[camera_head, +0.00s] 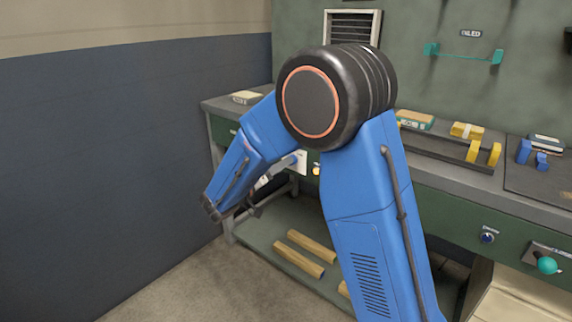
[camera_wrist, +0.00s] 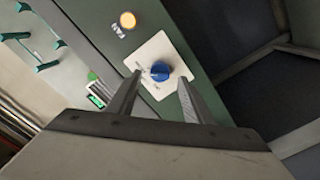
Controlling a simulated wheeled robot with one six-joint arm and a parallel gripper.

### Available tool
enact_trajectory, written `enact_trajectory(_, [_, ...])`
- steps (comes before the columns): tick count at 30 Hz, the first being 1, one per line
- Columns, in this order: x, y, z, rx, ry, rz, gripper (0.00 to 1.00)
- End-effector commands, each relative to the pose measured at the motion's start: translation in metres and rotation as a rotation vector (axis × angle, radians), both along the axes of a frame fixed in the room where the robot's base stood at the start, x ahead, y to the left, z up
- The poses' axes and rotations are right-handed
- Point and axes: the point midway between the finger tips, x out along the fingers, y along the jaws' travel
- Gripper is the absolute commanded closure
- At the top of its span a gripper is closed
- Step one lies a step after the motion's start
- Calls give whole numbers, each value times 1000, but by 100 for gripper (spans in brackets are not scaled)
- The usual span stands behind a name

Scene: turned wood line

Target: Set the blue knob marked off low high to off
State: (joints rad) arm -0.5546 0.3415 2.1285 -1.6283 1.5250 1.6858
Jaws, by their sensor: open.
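In the wrist view, the blue knob (camera_wrist: 160,71) sits on a cream square plate (camera_wrist: 173,55) on the green bench front. The small marks around the knob are too small to read, and I cannot tell its setting. My gripper (camera_wrist: 159,78) is open, with one fingertip to the left of the knob and one to the right in the picture. Nothing is between the fingers that I can see held, and the gap to the knob is unclear. In the head view, the plate (camera_head: 301,158) shows partly behind my arm.
A lit amber lamp (camera_wrist: 127,20) labelled FAN is beside the plate. In the head view, a teal knob (camera_head: 546,265) and a blue round control (camera_head: 487,237) are farther right on the bench front. Wood blocks (camera_head: 305,247) lie on the lower shelf. A dark wall (camera_head: 110,160) stands left.

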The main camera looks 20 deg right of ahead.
Motion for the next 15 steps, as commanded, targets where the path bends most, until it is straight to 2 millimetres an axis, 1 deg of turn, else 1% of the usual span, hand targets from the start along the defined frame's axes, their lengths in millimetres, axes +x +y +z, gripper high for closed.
enact_trajectory(1, [4,-7,0,-1,0,-2,54])
enact_trajectory(3, [9,-14,0,0,0,-3,54])
enact_trajectory(6, [15,-21,0,0,0,0,54])
enact_trajectory(10, [19,-27,0,-1,0,-1,54])
enact_trajectory(15, [20,-28,0,0,0,0,54])
